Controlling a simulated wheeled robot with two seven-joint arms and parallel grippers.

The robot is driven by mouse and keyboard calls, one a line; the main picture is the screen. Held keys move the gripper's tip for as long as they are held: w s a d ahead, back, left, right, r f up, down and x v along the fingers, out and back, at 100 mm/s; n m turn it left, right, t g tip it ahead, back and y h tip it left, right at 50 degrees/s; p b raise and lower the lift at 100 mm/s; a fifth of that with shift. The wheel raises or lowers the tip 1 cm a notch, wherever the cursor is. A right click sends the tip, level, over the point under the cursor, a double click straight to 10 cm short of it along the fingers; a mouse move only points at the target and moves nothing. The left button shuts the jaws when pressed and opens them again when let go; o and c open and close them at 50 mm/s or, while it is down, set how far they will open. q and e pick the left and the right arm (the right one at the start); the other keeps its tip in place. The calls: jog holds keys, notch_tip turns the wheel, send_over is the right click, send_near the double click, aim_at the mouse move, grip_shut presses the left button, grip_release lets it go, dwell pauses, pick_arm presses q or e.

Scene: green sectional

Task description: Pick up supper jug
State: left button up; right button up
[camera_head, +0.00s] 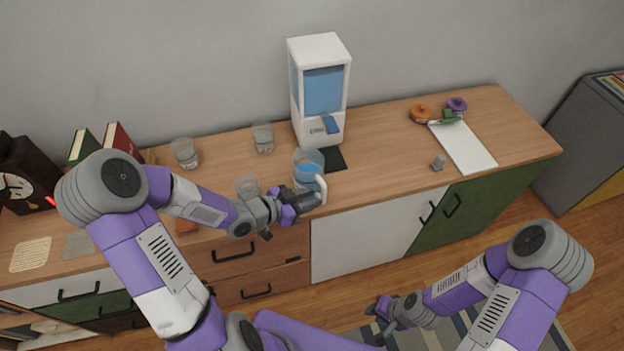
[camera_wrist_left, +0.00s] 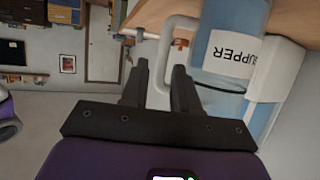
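The supper jug (camera_head: 308,165) is a clear jug with blue contents and a pale handle, standing on the wooden counter in front of the dispenser. Its label reading "SUPPER" (camera_wrist_left: 232,52) shows upside down in the left wrist view. My left gripper (camera_head: 314,197) is at the jug's handle side. In the left wrist view its two dark fingers (camera_wrist_left: 160,80) are apart, with the pale handle (camera_wrist_left: 165,45) between them; whether they touch it is unclear. My right gripper (camera_head: 374,318) is low, away from the counter; its fingers look apart and empty.
A white dispenser (camera_head: 320,75) stands behind the jug. Several glasses, one being this glass (camera_head: 247,185), stand to the left. A white board (camera_head: 465,148) and small pots lie to the right. The counter between jug and board is mostly clear.

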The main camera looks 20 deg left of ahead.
aim_at(321, 194)
pick_arm(q)
jog(key=b+x, duration=0.2)
jog(key=x, duration=0.3)
jog(key=shift+w, duration=0.3)
jog(key=shift+c, duration=0.2)
grip_shut()
jog(key=shift+r, duration=0.1)
